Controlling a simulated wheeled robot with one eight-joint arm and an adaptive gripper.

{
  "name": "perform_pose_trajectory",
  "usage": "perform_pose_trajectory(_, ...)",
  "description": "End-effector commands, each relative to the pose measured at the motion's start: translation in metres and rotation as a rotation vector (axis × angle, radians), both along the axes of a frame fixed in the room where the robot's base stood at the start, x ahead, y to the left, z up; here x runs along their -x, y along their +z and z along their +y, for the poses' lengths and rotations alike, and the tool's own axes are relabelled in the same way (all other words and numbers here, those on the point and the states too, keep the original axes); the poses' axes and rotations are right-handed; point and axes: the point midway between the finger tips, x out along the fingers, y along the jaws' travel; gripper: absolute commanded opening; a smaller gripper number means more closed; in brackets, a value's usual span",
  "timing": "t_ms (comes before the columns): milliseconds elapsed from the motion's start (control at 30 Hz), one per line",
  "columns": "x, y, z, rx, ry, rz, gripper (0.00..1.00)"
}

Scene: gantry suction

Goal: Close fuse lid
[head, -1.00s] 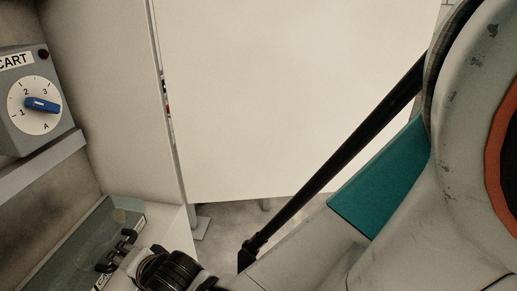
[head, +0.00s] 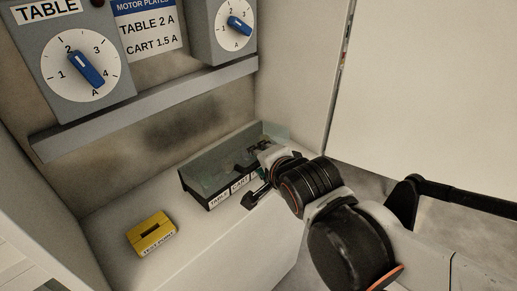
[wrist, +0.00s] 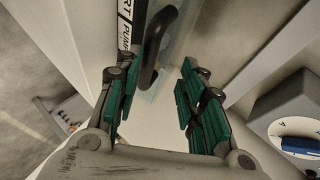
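The fuse box (head: 208,203) is a low dark box on the white counter, with TABLE and CART labels along its front edge. A see-through greenish panel, which looks like the lid (head: 222,157), shows over and behind it; its exact angle is hard to tell. My gripper (head: 260,172) is at the right end of the box and hides part of it. In the wrist view my gripper (wrist: 157,88) has its green-padded fingers apart. A curved black handle (wrist: 152,50) shows ahead of the gap, nearer the left finger; I cannot tell whether they touch.
A yellow TEST POINT block (head: 152,235) sits on the counter left of the box. Grey dial boxes (head: 78,72) and (head: 225,31) hang on the wall above a grey ledge (head: 150,107). A white panel (head: 430,90) stands at right.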

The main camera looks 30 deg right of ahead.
Motion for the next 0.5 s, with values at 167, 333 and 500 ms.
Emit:
perform_pose_trajectory(167,-0.001,0.015,0.000,0.000,0.000,-0.001,0.35)
perform_pose_trajectory(333,-0.001,0.020,0.000,0.000,0.000,-0.001,0.35)
perform_pose_trajectory(500,-0.001,0.021,0.000,0.000,0.000,-0.001,0.35)
